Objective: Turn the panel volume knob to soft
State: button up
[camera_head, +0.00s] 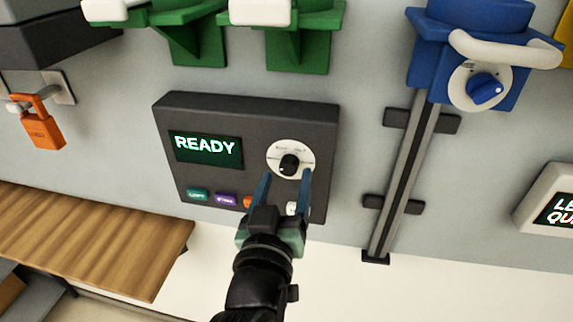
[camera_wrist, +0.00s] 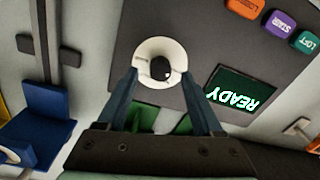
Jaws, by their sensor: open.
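The dark panel (camera_head: 254,120) on the wall has a green screen (camera_head: 208,147) reading READY. The volume knob (camera_head: 289,164) is a black knob on a white round dial (camera_head: 278,155) at the panel's right side. Small lettering stands around the dial, too small to read surely. In the wrist view the knob (camera_wrist: 160,68) sits just beyond my fingertips, near the middle. My gripper (camera_head: 286,178) is open and empty, its two blue fingers pointing at the dial's lower edge. In the wrist view the gripper (camera_wrist: 160,85) has its fingers spread at either side of the dial. Contact cannot be told.
Below the screen are coloured buttons, among them a green one (camera_head: 198,194) and a purple one (camera_head: 225,199); my gripper partly hides others. A grey rail (camera_head: 400,185) with a blue holder (camera_head: 440,70) stands right. A wooden shelf (camera_head: 90,235) lies lower left, an orange padlock (camera_head: 42,125) above it.

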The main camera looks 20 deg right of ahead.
jog(key=shift+x, duration=1.05)
grip_shut()
